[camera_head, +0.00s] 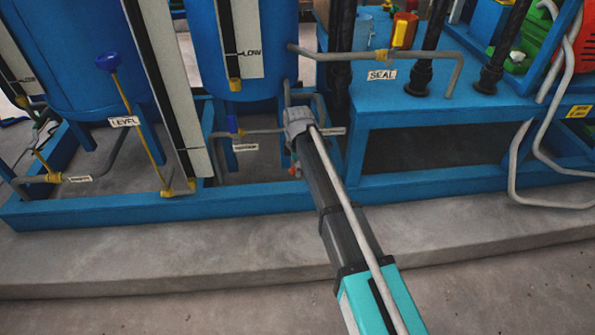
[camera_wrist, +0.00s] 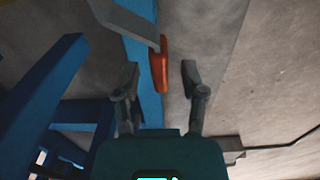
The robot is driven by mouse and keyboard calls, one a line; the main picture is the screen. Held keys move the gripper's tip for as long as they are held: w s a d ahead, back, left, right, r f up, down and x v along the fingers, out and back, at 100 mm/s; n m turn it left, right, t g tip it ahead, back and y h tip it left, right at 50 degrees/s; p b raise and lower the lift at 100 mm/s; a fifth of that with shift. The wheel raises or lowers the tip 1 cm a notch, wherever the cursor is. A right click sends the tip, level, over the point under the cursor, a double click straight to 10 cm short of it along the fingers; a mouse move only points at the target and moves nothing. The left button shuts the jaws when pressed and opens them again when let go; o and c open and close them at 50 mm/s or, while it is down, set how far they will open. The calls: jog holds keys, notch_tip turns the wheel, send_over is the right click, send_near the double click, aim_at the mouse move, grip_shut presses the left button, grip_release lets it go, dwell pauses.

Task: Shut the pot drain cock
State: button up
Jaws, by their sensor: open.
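In the wrist view an orange-red lever handle (camera_wrist: 159,66), which looks like the drain cock's handle, hangs at the end of a grey pipe or flat bar (camera_wrist: 128,22). My gripper (camera_wrist: 161,78) is open, with one finger on each side of the handle's lower end. My gripper's fingers cannot be made out there.
A blue base rail (camera_head: 250,199) runs along a raised concrete plinth (camera_head: 200,248). A blue-knobbed valve rod (camera_head: 108,62) stands left, beside a LEVEL tag (camera_head: 125,121). Grey pipes (camera_head: 425,55) and a blue bench (camera_head: 455,92) are at right. The floor in front is clear.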

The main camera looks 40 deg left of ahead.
jog(key=shift+f, duration=0.15)
grip_shut()
dwell(0.4)
